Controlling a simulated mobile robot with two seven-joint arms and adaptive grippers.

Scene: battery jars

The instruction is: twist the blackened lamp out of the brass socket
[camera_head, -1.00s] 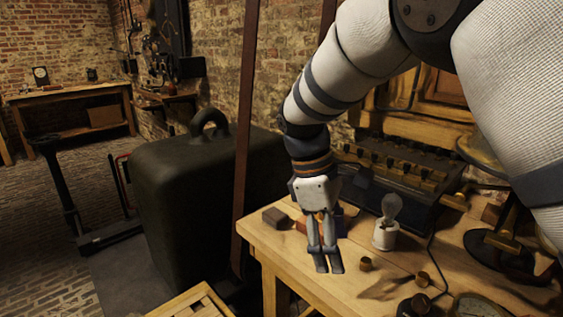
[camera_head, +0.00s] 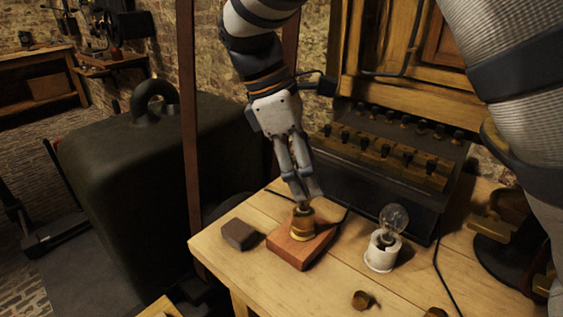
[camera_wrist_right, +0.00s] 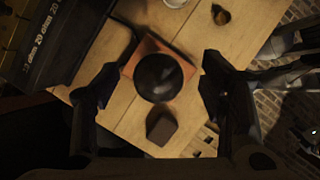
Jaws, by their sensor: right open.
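The blackened lamp shows in the right wrist view as a dark round globe (camera_wrist_right: 158,77) over a reddish wooden block (camera_wrist_right: 133,62). In the head view the brass socket (camera_head: 302,229) stands upright on that block (camera_head: 286,250), and my fingers mostly hide the lamp above it. My right gripper (camera_head: 304,193) points down directly over the socket. In the wrist view its open fingers (camera_wrist_right: 158,92) stand on either side of the globe with gaps, so it is not gripped. My left gripper is out of view.
A clear bulb (camera_head: 393,218) in a white holder (camera_head: 380,262) stands to the right of the block. A dark small block (camera_head: 239,234) lies to its left. A small brass piece (camera_head: 361,300) lies in front. A black switch box (camera_head: 375,180) stands behind.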

